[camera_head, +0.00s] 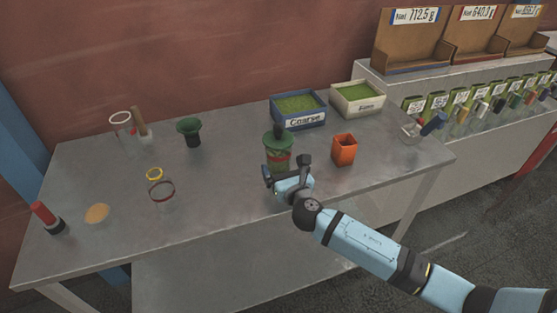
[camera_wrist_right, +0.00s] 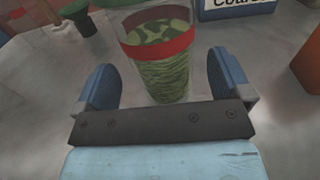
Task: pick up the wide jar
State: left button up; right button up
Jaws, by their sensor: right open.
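A jar with green contents, a red band and a green top (camera_head: 278,148) stands upright near the middle of the table. It looks like the wide jar. In the right wrist view, the jar (camera_wrist_right: 162,72) is straight ahead, its lower part between or just beyond the fingertips. My right gripper (camera_head: 287,168) is open at the near side of the jar, and its fingers (camera_wrist_right: 160,66) have visible gaps on both sides of it. The jar's top is cut off in the wrist view. My left gripper is not in view.
An orange cup (camera_head: 344,150) stands right of the jar. A blue box labelled Coarse (camera_head: 298,121) and a white box (camera_head: 358,104) are behind. The front-centre table is clear.

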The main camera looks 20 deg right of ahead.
jog(key=w, duration=0.4)
jog(key=shift+w, duration=0.15)
jog(key=c, duration=1)
notch_tip(320, 180, up, 19)
jog(key=p, duration=0.3)
jog(key=shift+r, duration=0.2)
jog(key=shift+r+p, duration=0.6)
jog(key=shift+r, duration=0.15)
notch_tip(320, 180, up, 9)
jog(key=p, duration=1)
